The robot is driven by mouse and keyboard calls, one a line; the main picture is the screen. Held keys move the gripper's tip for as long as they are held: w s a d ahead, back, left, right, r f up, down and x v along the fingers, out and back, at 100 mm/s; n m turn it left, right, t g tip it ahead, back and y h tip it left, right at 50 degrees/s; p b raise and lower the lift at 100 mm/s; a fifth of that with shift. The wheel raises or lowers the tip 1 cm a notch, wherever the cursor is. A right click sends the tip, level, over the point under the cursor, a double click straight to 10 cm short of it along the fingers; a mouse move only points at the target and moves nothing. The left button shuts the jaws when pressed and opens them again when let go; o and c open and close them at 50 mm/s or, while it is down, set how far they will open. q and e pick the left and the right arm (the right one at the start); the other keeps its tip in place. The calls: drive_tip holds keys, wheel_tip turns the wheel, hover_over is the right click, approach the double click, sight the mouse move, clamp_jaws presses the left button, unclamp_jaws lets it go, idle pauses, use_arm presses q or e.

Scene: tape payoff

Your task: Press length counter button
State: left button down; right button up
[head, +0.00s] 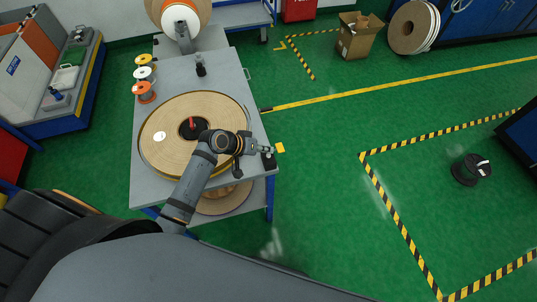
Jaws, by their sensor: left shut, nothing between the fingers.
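My left gripper (266,149) is shut and empty at the right edge of the grey table (136,195). Its arm crosses over the large tan reel (228,107) lying flat on the table. A small black device (269,162) sits at the table's right edge, just below the fingertips in the picture; I cannot tell whether they touch. It may be the length counter, but its button is too small to make out. Another small dark device (200,68) stands at the back of the table. My right gripper is not in view.
Small spools, one of them orange (144,91), stand at the table's back left. A big upright reel (181,20) is behind the table. A cardboard box (359,38) and another reel (413,27) stand at the back right. The green floor right of the table is largely clear.

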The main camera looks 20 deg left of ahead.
use_arm(q)
drive_tip(key=shift+f, duration=0.4)
drive_tip(key=shift+f+b, duration=0.3)
drive_tip(key=shift+f, duration=0.2)
idle(0.6)
drive_tip(key=shift+r, duration=0.1)
drive_tip(key=shift+r+p, duration=0.85)
drive_tip(key=shift+p, duration=0.2)
drive_tip(key=shift+r, duration=0.1)
wheel_tip(320, 180, up, 5)
drive_tip(key=p, duration=0.5)
drive_tip(key=shift+s, duration=0.1)
idle(0.4)
